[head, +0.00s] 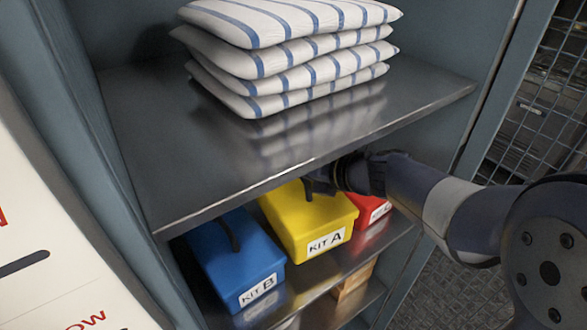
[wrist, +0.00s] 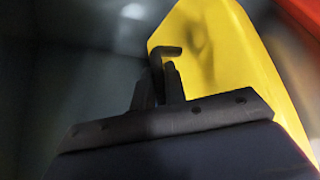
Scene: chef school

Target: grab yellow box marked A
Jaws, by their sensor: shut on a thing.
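The yellow box (head: 308,227), labelled "KIT A", sits on the lower metal shelf between a blue box and a red box. My gripper (head: 310,190) reaches in under the upper shelf from the right and is shut on the box's dark handle, at the top of the lid. In the wrist view the yellow box (wrist: 212,62) fills the upper right, and my gripper's fingers (wrist: 165,80) are closed at the bent dark handle (wrist: 166,51). The upper shelf hides the back of the box in the head view.
The blue box "KIT B" (head: 236,262) stands close on the left, and the red box (head: 371,210) close on the right. A wooden item (head: 356,279) lies on the shelf below.

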